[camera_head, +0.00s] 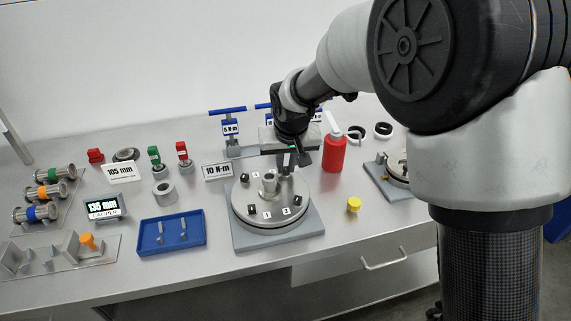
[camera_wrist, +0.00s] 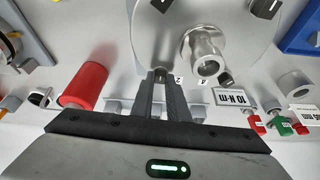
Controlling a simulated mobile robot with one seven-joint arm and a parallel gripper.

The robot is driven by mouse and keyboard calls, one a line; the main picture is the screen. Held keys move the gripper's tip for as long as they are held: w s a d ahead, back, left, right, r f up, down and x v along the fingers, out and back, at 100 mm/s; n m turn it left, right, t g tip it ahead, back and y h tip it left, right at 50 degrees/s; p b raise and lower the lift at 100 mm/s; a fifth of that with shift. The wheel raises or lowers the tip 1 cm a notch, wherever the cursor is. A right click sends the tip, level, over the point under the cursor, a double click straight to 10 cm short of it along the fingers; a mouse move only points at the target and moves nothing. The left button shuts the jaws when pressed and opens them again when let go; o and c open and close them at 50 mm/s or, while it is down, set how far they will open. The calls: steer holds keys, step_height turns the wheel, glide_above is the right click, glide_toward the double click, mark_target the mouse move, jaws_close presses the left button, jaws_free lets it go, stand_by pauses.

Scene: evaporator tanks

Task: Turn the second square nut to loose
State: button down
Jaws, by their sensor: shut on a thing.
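A round steel flange (camera_head: 257,218) with a short central pipe (camera_head: 269,181) sits on a grey square base. It carries dark square nuts with small numbered labels. Two nuts, one at the left (camera_head: 252,209) and one at the front right (camera_head: 298,200), stand clear of my gripper. My gripper (camera_head: 286,172) points down at the back right of the flange. In the wrist view its fingertips (camera_wrist: 160,75) are shut on the square nut beside the label 2 (camera_wrist: 178,80). The fingers hide most of that nut, so its turn angle cannot be told.
A red bottle (camera_head: 334,152) stands right of the flange, close to my gripper. Blue-handled torque wrenches (camera_head: 228,128) stand behind, with a "10 N·m" sign (camera_head: 217,171) at the left. A blue tray (camera_head: 171,233) lies front left and a yellow piece (camera_head: 353,204) front right.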

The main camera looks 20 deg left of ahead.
steer(key=shift+n, duration=0.4)
steer(key=c, duration=1.7)
jaws_free()
steer(key=shift+r, duration=0.1)
steer(key=v, duration=0.5)
steer(key=p+v, duration=0.1)
steer(key=v, duration=1.1)
steer(key=shift+d+r, duration=0.1)
steer(key=shift+d, duration=0.2)
